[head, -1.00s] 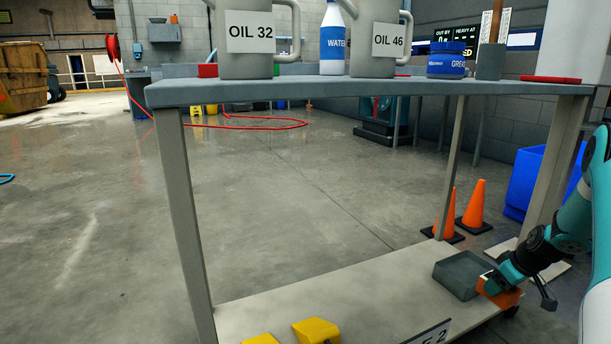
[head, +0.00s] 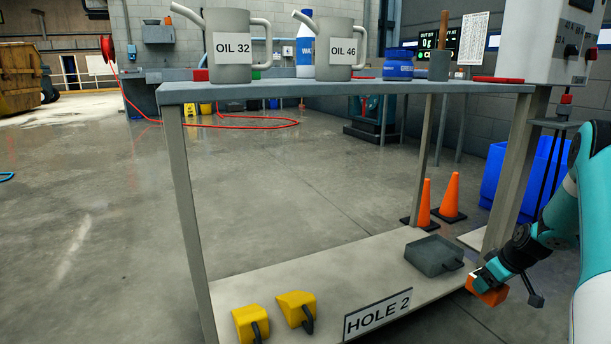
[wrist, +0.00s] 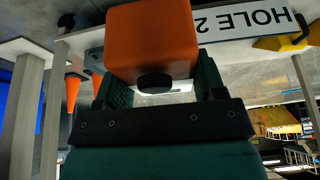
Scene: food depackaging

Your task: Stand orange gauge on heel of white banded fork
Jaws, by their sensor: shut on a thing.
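My gripper (head: 484,279) is low at the right in the head view, shut on the orange gauge (head: 488,292), a block-shaped orange body. In the wrist view the gauge (wrist: 152,38) sits between the two fingers, with a dark round knob on its near face. The gauge is held in the air beside the right front end of the cart's lower shelf; nothing is seen under it but floor. I cannot make out a white banded fork in either view.
A cart with a lower shelf (head: 345,270) stands ahead, its HOLE 2 sign (head: 377,314) facing me. Oil jugs (head: 232,45) stand on top. Orange cones (head: 452,197) are behind. Floor at left is open.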

